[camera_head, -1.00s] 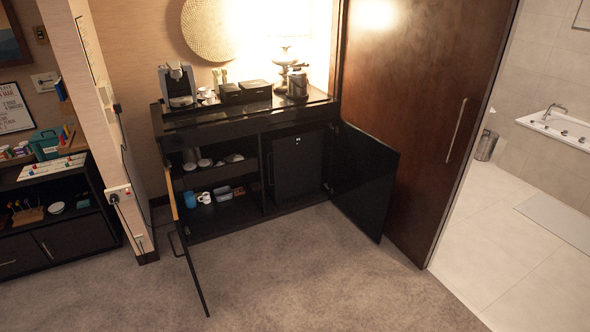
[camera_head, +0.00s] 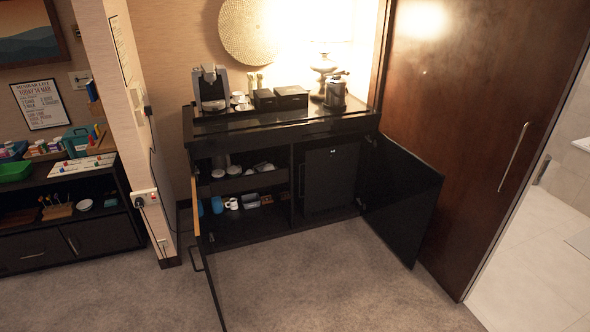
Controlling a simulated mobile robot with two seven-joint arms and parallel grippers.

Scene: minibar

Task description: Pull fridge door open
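The minibar fridge door (camera_head: 330,181) is a dark panel inside the right half of the black cabinet (camera_head: 297,226). It looks shut and has a small light mark near its upper right corner. The right cabinet door (camera_head: 402,200) stands swung out to the right of the fridge. The left cabinet door (camera_head: 208,268) is also swung out toward me, seen nearly edge-on, with a bar handle. Neither of my grippers shows in the head view.
The open left compartment holds cups and a mug (camera_head: 232,203). A coffee machine (camera_head: 211,89), black boxes (camera_head: 281,98) and a lamp (camera_head: 324,64) stand on top. A large brown door (camera_head: 470,120) is at right. The carpet (camera_head: 330,285) in front is clear.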

